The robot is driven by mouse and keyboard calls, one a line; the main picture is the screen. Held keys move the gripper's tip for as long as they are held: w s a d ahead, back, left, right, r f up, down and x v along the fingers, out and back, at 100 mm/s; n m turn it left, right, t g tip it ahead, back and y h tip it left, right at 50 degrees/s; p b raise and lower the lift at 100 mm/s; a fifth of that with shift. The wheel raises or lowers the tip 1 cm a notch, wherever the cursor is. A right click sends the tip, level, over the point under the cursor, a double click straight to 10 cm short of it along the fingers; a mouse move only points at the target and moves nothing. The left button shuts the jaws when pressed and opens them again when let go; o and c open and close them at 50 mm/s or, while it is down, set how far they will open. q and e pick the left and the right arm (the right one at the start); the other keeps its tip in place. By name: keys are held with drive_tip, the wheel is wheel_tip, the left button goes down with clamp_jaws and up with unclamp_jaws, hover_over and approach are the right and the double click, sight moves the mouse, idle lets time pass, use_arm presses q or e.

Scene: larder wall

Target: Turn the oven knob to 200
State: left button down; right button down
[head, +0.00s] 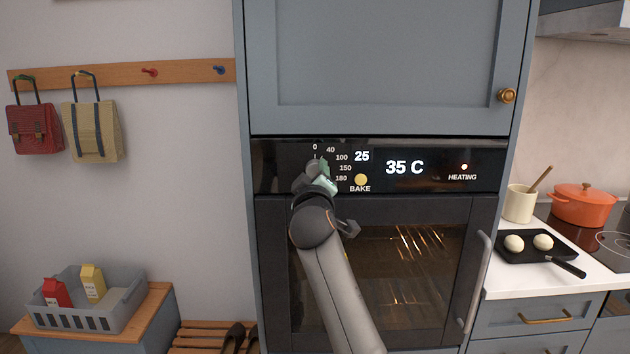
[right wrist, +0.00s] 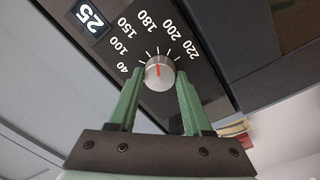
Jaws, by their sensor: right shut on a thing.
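The oven knob (right wrist: 160,77) is a round silver dial with a red pointer line on the black control panel (head: 437,180). In the right wrist view the pointer points roughly at the tick for 180; the 200 mark (right wrist: 174,29) is further clockwise. My right gripper (head: 320,178) is shut on the knob, one green finger on each side of it. In the head view the gripper mostly hides the knob and covers the 200 and 220 marks. My left gripper is not in view.
The panel display (head: 404,167) reads 35 C, with a smaller 25 beside it. The HEATING light (head: 464,167) is lit. A yellow BAKE button (head: 361,180) sits close to my right gripper. The oven door handle (head: 478,283) stands out at the right.

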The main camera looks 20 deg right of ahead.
drive_tip(key=m+b, duration=0.1)
drive_tip(key=m, duration=0.5)
idle(0.5)
drive_tip(key=shift+c, duration=1.6)
unclamp_jaws()
drive_tip(key=shift+s, duration=0.1)
